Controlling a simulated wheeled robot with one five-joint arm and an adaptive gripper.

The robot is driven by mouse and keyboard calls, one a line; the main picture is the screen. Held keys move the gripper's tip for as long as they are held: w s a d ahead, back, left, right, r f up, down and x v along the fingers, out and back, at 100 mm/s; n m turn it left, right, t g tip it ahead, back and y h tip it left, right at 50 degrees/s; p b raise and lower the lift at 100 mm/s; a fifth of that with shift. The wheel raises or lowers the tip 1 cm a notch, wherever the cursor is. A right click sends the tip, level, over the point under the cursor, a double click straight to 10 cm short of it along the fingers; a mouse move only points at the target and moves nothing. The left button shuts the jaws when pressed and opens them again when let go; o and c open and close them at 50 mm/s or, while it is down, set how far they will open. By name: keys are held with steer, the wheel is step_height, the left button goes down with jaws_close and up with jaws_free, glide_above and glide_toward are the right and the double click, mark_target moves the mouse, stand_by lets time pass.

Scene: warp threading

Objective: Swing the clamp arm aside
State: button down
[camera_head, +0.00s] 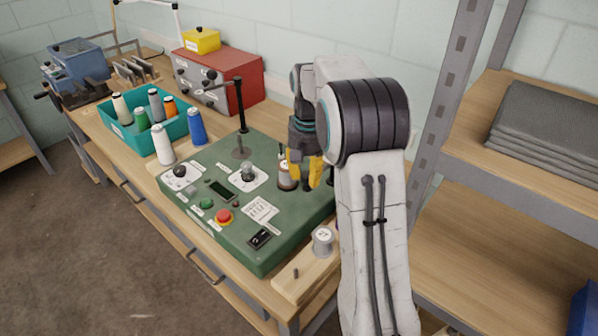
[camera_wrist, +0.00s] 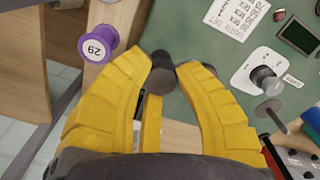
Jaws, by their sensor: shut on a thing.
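My gripper (camera_head: 304,172), with yellow fingers, is low over the right rear part of the green machine panel (camera_head: 240,245). In the wrist view its fingers (camera_wrist: 172,72) are shut on a dark rounded piece (camera_wrist: 162,60), which appears to be the clamp arm's knob. The fingers hide most of the clamp arm, so its angle cannot be told. A dark post (camera_head: 331,177) stands just right of the fingers in the head view. A brown-and-white spool (camera_head: 286,176) stands close at their left.
A red box (camera_head: 222,82) and a teal bin (camera_head: 140,135) of spools are at the back. A spool (camera_head: 322,241) sits in front right. The wrist view shows a purple spool (camera_wrist: 97,45).

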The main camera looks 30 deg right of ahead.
steer(key=shift+s+d+f+n, duration=0.1)
steer(key=shift+s+d+n, duration=0.55)
steer(key=shift+s+n, duration=0.35)
steer(key=c, duration=0.9)
jaws_free()
step_height(320, 180, up, 12)
